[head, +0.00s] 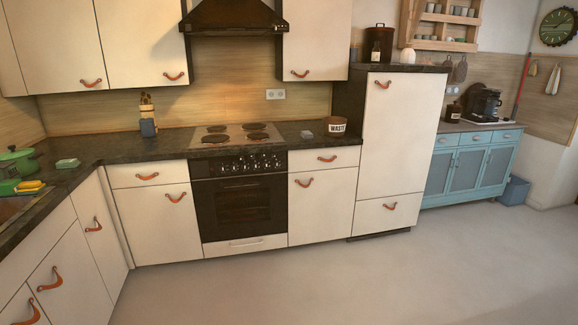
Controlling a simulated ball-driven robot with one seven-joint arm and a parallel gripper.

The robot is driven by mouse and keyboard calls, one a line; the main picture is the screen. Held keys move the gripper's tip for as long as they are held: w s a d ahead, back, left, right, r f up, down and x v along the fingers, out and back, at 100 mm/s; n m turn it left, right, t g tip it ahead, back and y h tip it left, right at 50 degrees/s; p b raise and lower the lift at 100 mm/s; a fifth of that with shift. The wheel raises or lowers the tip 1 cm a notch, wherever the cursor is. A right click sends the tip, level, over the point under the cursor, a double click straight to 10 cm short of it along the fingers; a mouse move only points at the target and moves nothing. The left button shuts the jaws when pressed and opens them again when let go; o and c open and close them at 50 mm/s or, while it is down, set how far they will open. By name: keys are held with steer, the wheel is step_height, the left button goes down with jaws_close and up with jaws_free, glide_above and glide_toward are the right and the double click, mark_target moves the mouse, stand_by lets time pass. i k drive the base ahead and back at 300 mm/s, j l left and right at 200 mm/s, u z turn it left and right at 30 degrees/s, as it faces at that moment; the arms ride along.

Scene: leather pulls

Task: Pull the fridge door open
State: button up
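The fridge is most likely the tall cream cabinet right of the counter. Its large upper door (401,140) looks shut and has an orange leather pull (382,84) near its top left. Below it is a smaller shut front (387,215) with its own leather pull (390,206). My gripper is not in view.
Left of the tall cabinet stand a black oven (240,205) under a hob (236,135) and several cream cupboards with leather pulls. A blue sideboard (470,165) and a blue bin (514,190) stand to the right. The grey floor (330,285) in front is clear.

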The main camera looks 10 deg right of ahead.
mark_target(402, 111)
steer(key=i+l+z, duration=0.35)
steer(key=i, duration=0.45)
steer(key=i+z, duration=0.35)
steer(key=i, duration=0.5)
steer(key=i+u, duration=0.15)
steer(key=i, duration=0.45)
steer(key=i+l+u, duration=0.2)
steer(key=i, duration=0.35)
steer(key=i+l+u, duration=0.15)
steer(key=i, duration=0.4)
